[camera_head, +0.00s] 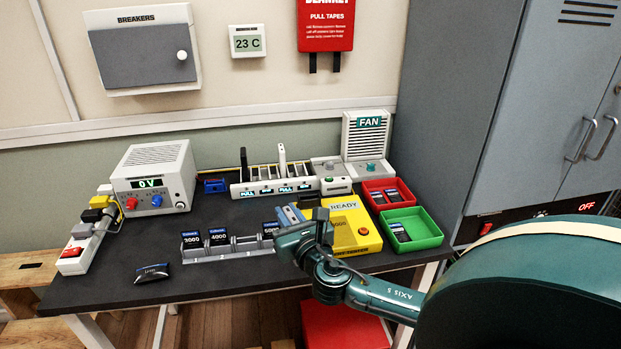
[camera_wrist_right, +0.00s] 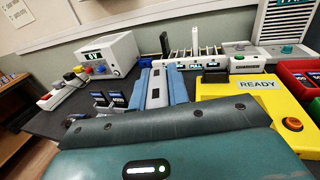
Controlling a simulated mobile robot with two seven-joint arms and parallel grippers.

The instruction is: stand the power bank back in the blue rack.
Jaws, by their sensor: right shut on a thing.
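The rack (camera_head: 232,252) looks grey-blue and stands at the table's front middle. Dark power banks labelled 3000 (camera_head: 191,240) and 4000 (camera_head: 218,236) stand in its left slots; another labelled one (camera_head: 270,229) is at its right end. A gap shows between 4000 and that one. My right gripper (camera_head: 290,214) is just above and right of the rack's right end, beside the yellow tester. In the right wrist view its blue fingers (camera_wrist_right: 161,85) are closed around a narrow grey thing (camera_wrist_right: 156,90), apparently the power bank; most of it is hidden. My left gripper is out of view.
The yellow tester (camera_head: 345,207) reads READY; a dark upright block shows at its left. Red (camera_head: 388,187) and green (camera_head: 428,238) bins stand to the right. A dark pouch cell (camera_head: 152,273) lies at the front left. The table between it and the power supply (camera_head: 155,175) is clear.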

